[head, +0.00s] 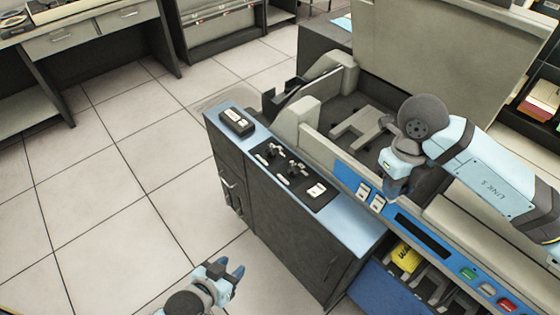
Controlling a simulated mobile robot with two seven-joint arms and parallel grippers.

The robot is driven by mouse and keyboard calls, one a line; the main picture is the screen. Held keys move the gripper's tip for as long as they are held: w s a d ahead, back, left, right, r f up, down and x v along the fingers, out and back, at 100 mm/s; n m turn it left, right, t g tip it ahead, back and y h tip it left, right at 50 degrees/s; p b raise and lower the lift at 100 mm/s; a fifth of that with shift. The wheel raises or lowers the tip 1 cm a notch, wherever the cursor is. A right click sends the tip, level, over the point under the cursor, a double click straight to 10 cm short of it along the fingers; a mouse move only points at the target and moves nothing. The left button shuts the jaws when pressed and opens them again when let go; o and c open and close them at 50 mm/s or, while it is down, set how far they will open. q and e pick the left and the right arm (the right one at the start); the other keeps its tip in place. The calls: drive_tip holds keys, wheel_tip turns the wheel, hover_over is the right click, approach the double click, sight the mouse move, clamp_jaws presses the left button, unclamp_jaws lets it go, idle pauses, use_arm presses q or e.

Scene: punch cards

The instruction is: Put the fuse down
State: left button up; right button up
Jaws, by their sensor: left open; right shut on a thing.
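My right gripper (396,188) comes in from the right and hangs just above the machine's blue front panel, pointing down. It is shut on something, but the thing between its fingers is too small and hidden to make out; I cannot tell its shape. My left gripper (230,270) is low at the bottom of the view, over the floor in front of the cabinet. Its blue fingers are apart and empty. A black panel (272,155) on the blue cabinet top bears several small dark and pale fittings; I cannot tell whether one is a fuse.
A small dark box with pale labels (236,121) sits at the cabinet top's left end. The blue cabinet top (340,222) is bare at its right end. The card machine's raised lid (440,50) stands behind my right arm. An open blue drawer holds a yellow item (405,257). Tiled floor lies left.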

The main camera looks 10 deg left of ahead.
drive_tip(key=shift+s+a+f, duration=0.1)
drive_tip(key=shift+s+a, duration=0.1)
drive_tip(key=shift+s, duration=0.35)
drive_tip(key=shift+f, duration=0.15)
drive_tip(key=shift+f, duration=9.9)
